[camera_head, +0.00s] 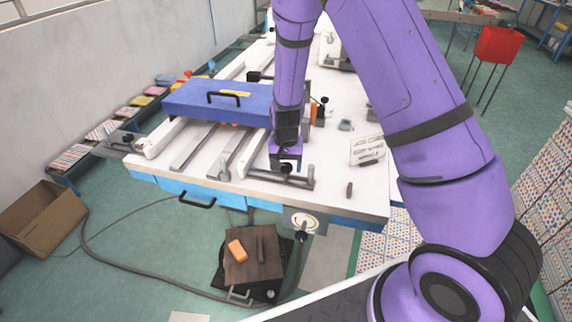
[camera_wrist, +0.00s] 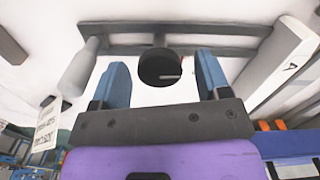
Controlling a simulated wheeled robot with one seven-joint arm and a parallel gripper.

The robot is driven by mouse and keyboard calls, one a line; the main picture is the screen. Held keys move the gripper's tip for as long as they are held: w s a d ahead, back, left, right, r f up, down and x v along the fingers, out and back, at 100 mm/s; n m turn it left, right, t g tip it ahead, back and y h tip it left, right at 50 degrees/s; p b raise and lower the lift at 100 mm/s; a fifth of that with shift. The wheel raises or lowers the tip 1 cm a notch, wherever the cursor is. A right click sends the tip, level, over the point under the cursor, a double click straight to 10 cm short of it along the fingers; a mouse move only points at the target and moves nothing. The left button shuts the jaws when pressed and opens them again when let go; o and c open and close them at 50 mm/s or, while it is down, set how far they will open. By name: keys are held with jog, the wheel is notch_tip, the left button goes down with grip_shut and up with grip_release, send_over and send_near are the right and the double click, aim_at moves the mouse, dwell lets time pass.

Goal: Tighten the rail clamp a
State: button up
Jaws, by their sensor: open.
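A dark grey clamp bar (camera_head: 255,175) with a black round knob (camera_head: 286,169) lies near the front edge of the white table (camera_head: 330,185). I take it for rail clamp a; no label is readable on it. My gripper (camera_head: 286,152) points down at this knob. In the wrist view the knob (camera_wrist: 159,68) sits between the two blue fingers of my gripper (camera_wrist: 160,60), with a visible gap on each side. The fingers are apart and hold nothing. The clamp bar (camera_wrist: 205,28) runs across behind the knob. My wrist partly hides the clamp in the head view.
A blue case (camera_head: 215,102) lies across the rails left of my arm. Another clamp with a black knob (camera_head: 128,138) is at the table's left end. A printed card (camera_head: 367,150) and a small dark object (camera_head: 349,189) lie on the right.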

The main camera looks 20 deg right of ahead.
notch_tip(320, 180, up, 11)
dwell(0.5)
dwell(0.3)
notch_tip(320, 180, up, 12)
jog(key=n+t+y, duration=0.1)
send_over(286, 165)
jog(key=s+d, duration=0.2)
jog(key=s, duration=0.3)
jog(key=s+d+r+n+t, duration=0.1)
jog(key=s+d+r+t, duration=0.1)
jog(key=s+r, duration=0.55)
jog(key=s+d+r+n+t, duration=0.1)
jog(key=s+r, duration=0.3)
jog(key=s, duration=0.4)
jog(key=s+d+r+n+t+h, duration=0.1)
jog(key=s+r, duration=0.3)
jog(key=s, duration=0.5)
jog(key=shift+s+d+r+n, duration=0.15)
jog(key=shift+d+n, duration=0.25)
jog(key=shift+n, duration=0.1)
